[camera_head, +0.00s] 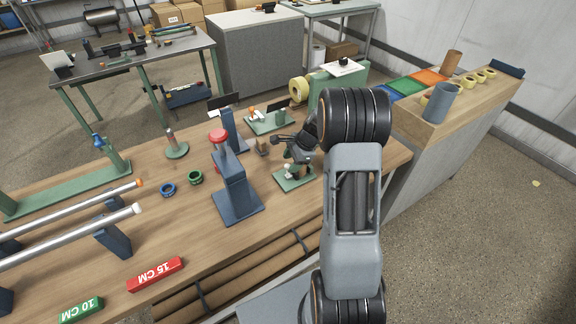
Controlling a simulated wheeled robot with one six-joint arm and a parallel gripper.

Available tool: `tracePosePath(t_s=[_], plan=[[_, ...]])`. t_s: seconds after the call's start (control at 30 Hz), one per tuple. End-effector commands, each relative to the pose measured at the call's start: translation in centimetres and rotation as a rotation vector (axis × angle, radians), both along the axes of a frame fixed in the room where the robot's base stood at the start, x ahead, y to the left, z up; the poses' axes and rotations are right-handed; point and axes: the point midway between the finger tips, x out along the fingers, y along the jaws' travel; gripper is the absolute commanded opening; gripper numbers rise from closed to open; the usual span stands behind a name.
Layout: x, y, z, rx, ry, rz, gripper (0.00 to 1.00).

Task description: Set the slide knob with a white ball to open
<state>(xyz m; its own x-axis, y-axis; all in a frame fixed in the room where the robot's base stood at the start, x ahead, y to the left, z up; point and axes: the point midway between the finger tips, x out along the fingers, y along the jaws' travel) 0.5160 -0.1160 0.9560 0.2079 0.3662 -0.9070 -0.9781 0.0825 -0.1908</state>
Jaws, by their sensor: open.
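A small green base (293,180) stands near the bench's right end, with a small white ball-like part (291,171) on it. My gripper (284,153) is open, just above this base, and partly covers it. I cannot tell whether a finger touches the white part or how far it has slid. A second green fixture (268,123) behind has an orange ball (252,110) and a dark plate.
A blue press with a red knob (218,135) stands just left of my gripper. Silver rods (75,235) lie at the left on blue supports. Blue and green rings (168,190) and a red 15 CM block (155,274) lie on the wooden bench (150,225).

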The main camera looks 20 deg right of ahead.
Motion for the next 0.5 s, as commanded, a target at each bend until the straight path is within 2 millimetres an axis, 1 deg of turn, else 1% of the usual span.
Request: tracePosePath(t_s=[0.1,0.2,0.33,0.5], plan=[[0.3,0.7,-1.4,0.001,0.002,0.002,0.52],[0.5,1.0,-2.2,0.001,0.001,0.002,0.52],[0.6,1.2,-2.9,0.000,0.000,0.001,0.52],[0.7,1.3,-3.1,0.000,-0.001,0.002,0.52]])
